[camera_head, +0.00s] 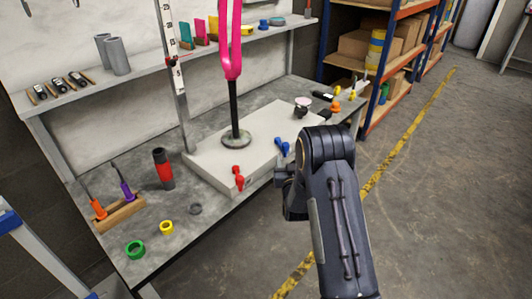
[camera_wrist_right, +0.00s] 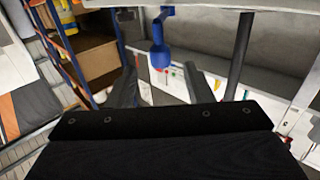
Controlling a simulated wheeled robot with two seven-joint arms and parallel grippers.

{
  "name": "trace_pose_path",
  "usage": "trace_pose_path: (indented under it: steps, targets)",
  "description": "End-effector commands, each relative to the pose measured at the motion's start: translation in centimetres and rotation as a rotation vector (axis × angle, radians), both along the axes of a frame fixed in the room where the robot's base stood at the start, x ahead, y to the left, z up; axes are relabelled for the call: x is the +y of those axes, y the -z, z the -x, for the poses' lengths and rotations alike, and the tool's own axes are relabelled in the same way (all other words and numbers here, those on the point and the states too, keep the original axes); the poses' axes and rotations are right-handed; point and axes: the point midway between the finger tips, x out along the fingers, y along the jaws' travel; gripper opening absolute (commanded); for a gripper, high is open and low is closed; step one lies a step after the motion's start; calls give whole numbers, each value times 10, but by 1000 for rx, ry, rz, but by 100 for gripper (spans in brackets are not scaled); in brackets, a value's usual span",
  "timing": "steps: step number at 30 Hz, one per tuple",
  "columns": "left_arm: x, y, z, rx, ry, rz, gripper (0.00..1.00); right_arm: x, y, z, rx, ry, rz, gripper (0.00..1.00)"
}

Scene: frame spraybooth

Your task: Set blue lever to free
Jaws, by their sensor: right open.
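The blue lever (camera_head: 282,148) is on the front side of the pale box (camera_head: 205,156) on the workbench, right of a red lever (camera_head: 238,178). In the right wrist view the blue lever (camera_wrist_right: 158,58) hangs down from a pale edge, ahead of and between the two dark fingers. My right gripper (camera_wrist_right: 165,90) is open and empty, apart from the lever as far as I can tell. In the head view my right forearm hides most of this gripper. The lever's setting marks are too small to read. My left gripper is not in view.
A pink fork on a black post (camera_head: 233,100) stands on the box. Screwdrivers in a wooden block (camera_head: 120,214), a green ring (camera_head: 135,249) and a yellow ring (camera_head: 166,227) are at the bench's left. A shelf rack (camera_head: 375,40) stands behind right; the floor right is clear.

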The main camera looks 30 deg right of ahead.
Motion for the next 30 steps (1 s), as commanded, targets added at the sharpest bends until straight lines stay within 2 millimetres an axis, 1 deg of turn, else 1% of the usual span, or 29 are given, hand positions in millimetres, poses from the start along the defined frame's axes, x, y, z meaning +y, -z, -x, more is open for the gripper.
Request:
trace_pose_path:
  steps: [4,12,15,19,26,27,30]
  targets:
    - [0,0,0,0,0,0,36,-6,0,-13,-7,0,6,47]
    - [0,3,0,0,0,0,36,-22,0,-53,-5,0,5,47]
    - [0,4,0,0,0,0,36,-26,1,-63,-3,0,5,47]
    - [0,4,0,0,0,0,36,-29,0,-70,-4,0,4,47]
    - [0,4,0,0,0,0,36,-29,0,-71,-3,-1,3,47]
    - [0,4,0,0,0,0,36,-29,0,-71,-3,-1,3,45]
    - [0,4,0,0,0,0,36,-29,0,-70,-3,-1,3,32]
